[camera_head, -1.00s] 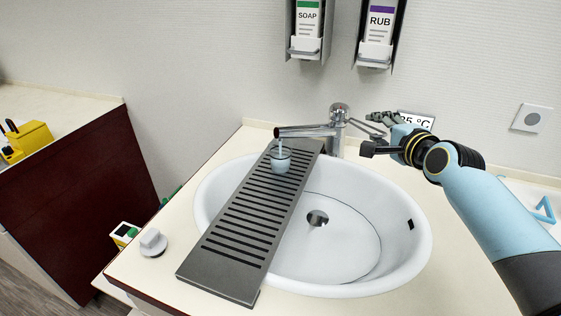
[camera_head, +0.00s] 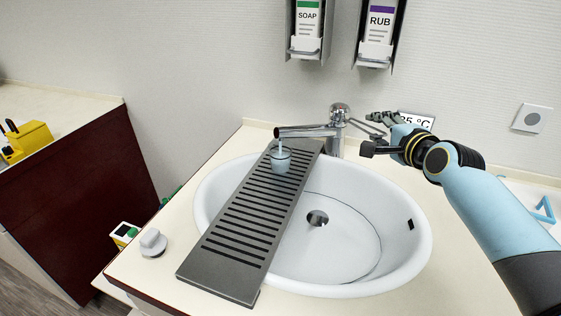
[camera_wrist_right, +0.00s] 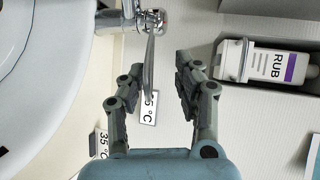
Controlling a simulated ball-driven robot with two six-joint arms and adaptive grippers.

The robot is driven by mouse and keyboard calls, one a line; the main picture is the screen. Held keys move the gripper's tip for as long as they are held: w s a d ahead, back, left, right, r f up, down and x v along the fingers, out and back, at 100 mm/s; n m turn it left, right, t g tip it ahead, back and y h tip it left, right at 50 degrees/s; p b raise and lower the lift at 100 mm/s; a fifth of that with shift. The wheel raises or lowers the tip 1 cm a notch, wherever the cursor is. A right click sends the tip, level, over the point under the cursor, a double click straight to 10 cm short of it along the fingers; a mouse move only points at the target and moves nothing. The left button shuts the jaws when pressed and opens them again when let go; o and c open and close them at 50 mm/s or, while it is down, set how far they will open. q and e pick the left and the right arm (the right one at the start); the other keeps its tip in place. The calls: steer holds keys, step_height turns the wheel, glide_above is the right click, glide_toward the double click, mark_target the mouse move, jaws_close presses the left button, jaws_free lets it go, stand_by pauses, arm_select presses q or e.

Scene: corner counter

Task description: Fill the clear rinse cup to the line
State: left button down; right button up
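The clear rinse cup (camera_head: 281,161) stands upright on the slatted grey rack across the basin, under the spout. A thin stream of water runs from the faucet (camera_head: 310,131) into it. Pale blue water reaches high in the cup; the fill line is too small to make out. My right gripper (camera_head: 368,133) is open at the faucet's lever. In the right wrist view the thin lever (camera_wrist_right: 151,62) lies between the spread fingertips, with a gap on each side. My left gripper is not in view.
The grey rack (camera_head: 235,243) bridges the left part of the white basin (camera_head: 400,262). Soap (camera_head: 307,30) and rub (camera_head: 377,35) dispensers hang on the wall above. A 35 °C display (camera_head: 416,120) stands behind my right gripper. A white knob (camera_head: 152,242) sits at the counter's left.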

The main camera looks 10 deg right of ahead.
stand_by(0.3)
steer(key=shift+s+f+b, duration=0.2)
steer(key=shift+f+b, duration=0.35)
steer(key=shift+f, duration=0.25)
steer(key=shift+s+f+b, duration=0.2)
steer(key=shift+f+b, duration=0.3)
steer(key=shift+f, duration=0.35)
stand_by(3.3)
stand_by(0.7)
steer(key=p+v, duration=0.5)
steer(key=v, duration=0.3)
stand_by(0.5)
